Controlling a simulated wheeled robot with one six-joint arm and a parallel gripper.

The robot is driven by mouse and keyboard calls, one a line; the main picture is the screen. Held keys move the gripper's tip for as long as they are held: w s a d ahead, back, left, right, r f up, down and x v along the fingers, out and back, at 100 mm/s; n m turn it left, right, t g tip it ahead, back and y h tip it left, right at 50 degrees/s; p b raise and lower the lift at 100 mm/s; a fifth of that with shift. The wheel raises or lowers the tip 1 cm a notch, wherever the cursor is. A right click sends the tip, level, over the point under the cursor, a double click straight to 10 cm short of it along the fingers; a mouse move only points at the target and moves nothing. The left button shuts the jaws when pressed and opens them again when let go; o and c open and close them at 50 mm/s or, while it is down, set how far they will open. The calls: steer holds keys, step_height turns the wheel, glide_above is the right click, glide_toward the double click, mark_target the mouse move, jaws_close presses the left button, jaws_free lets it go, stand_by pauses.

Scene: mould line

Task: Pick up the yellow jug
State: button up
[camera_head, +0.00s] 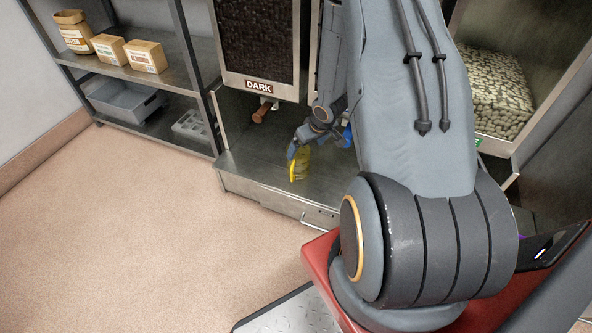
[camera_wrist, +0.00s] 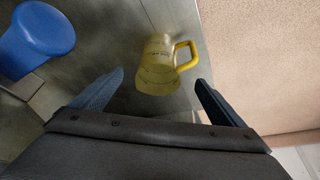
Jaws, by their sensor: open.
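The yellow jug (camera_wrist: 158,66) is a translucent measuring jug with a bright yellow handle (camera_wrist: 187,57). It stands on the metal shelf near its front edge. In the head view the jug (camera_head: 301,165) is small and partly covered by my gripper (camera_head: 302,148). In the wrist view my gripper (camera_wrist: 152,95) is open, with one blue-grey finger on either side of the picture and the jug beyond and between them. I see no contact between fingers and jug.
A dispenser labelled DARK (camera_head: 258,85) hangs over the shelf (camera_head: 235,150). Side shelving (camera_head: 190,70) holds a jar, cartons and a grey bin (camera_head: 125,98). The floor (camera_head: 130,230) at left is clear.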

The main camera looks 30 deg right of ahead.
mark_target(299, 161)
steer(key=b+x, duration=0.3)
steer(key=x, duration=0.9)
steer(key=shift+w+f, duration=0.1)
steer(key=shift+f, duration=0.25)
steer(key=c, duration=1.2)
